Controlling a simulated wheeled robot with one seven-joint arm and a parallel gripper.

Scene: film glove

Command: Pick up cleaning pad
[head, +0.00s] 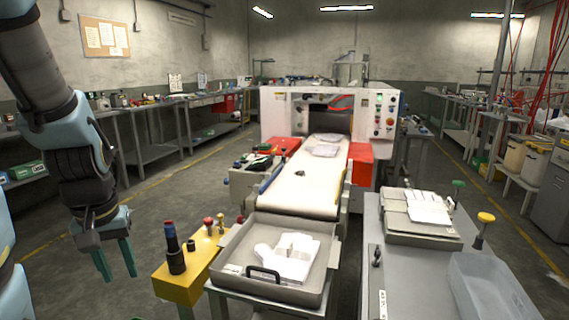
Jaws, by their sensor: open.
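White folded pads or cloths (287,258) lie in a grey tray (222,268) with a dark handle, at the front centre. Flat white sheets or pads (428,208) lie on a grey case on the right-hand table. I cannot tell which of these is the cleaning pad. My gripper (115,266) hangs at the left, pointing down, with its two green fingers apart and nothing between them. It is well to the left of the tray and touches nothing.
A yellow stand (183,278) with dark and red-topped items is between my gripper and the tray. Behind the tray, a white conveyor (300,185) runs into a machine. An empty grey bin (490,285) stands at right front. Open floor lies at left.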

